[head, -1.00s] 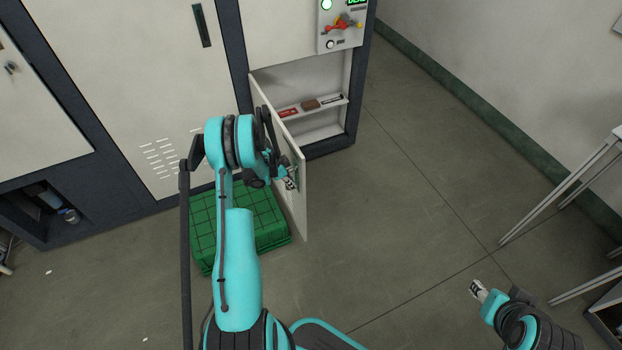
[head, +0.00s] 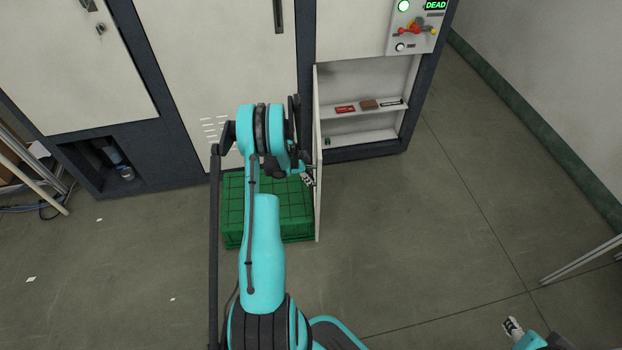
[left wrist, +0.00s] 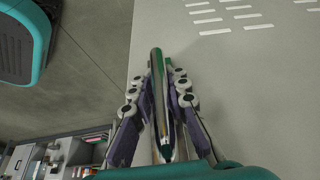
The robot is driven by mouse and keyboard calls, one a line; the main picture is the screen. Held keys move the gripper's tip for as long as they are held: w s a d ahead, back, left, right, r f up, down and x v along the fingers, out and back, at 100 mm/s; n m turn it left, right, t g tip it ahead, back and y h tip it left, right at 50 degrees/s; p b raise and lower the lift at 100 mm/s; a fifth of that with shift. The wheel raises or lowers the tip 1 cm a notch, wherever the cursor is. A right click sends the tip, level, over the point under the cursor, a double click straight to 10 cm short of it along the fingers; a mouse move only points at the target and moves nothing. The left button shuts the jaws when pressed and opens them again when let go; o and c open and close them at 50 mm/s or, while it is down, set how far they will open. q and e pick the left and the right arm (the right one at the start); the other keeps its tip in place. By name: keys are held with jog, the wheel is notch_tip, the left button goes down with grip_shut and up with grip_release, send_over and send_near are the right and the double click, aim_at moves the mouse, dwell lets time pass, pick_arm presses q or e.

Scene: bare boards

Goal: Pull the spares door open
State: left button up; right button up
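The spares door (head: 318,215) stands open, roughly square to the cabinet front, and shows nearly edge-on. Its compartment (head: 345,135) is exposed to the right. My left gripper (head: 308,180) is at the door's left-hand face. In the left wrist view, its fingers (left wrist: 160,95) lie along both sides of a metal bar handle with green ends (left wrist: 157,75) and appear closed on it. The pale door panel (left wrist: 235,80) is behind them. My right gripper (head: 512,327) is low at the right, away from the door; its fingers are too small to read.
A green crate (head: 235,235) stands on the floor left of the door, below my left arm. A shelf (head: 335,110) in the compartment holds small items. A control panel (head: 415,25) is above. Floor right of the door is clear; a metal frame (head: 580,260) stands farther right.

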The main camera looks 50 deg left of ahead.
pick_arm(q)
jog(key=shift+o, duration=0.6)
jog(key=shift+s+d, duration=0.1)
jog(key=shift+s, duration=0.15)
jog(key=shift+r, duration=0.1)
jog(key=shift+r, duration=0.35)
jog(key=v, duration=1.1)
jog(key=shift+s, duration=0.2)
